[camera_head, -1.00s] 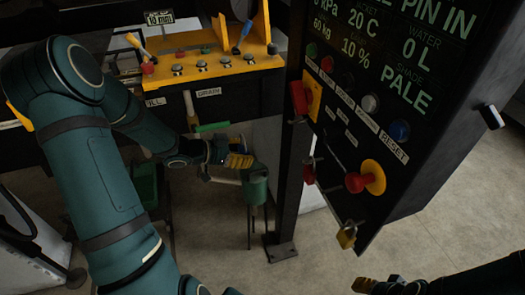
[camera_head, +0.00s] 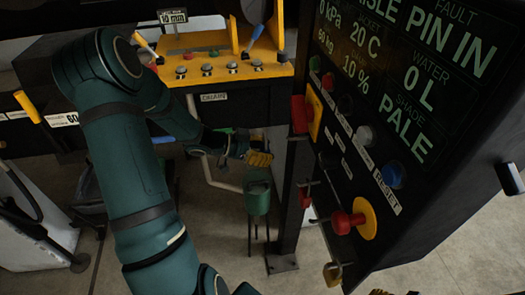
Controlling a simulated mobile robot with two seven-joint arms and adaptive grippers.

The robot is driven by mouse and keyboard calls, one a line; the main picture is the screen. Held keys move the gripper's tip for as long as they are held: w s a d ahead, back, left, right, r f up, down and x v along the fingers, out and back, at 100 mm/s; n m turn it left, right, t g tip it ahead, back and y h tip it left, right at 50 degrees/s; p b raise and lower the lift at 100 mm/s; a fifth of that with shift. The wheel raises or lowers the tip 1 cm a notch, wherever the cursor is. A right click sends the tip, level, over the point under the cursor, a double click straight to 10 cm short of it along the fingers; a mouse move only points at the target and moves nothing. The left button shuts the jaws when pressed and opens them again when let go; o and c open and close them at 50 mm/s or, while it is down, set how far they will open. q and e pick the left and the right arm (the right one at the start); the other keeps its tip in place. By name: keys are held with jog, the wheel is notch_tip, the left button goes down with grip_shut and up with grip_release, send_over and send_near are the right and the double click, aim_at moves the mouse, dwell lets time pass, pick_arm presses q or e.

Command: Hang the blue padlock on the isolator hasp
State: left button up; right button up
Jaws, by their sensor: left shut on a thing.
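My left gripper (camera_head: 259,158), with yellow fingers, is beside the dark post left of the display panel. It is shut, but what it holds is hidden. I cannot make out a blue padlock anywhere. A red isolator handle (camera_head: 299,114) on a yellow plate (camera_head: 314,110) sits on the panel's left edge, right of and above my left gripper and apart from it. Small metal bars stick out below it; I cannot tell which is the hasp. A brass padlock (camera_head: 333,273) hangs at the panel's lower edge. Only a sliver of my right gripper (camera_head: 380,292) shows at the bottom edge.
The black panel (camera_head: 408,185) fills the right side, with a red mushroom button (camera_head: 345,222) and a blue reset button (camera_head: 392,175) protruding. A yellow console (camera_head: 225,73) is behind. A green pot on legs (camera_head: 258,195) stands below my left gripper. The floor is clear at lower right.

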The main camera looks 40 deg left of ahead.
pick_arm(q)
jog(key=r+b+x, duration=0.2)
jog(key=x, duration=0.7)
jog(key=shift+w+d, duration=0.35)
jog(key=shift+w, duration=0.1)
dwell(0.6)
jog(key=shift+f, duration=0.15)
dwell(0.4)
jog(key=o, duration=1.3)
jog(key=shift+s+a, duration=0.1)
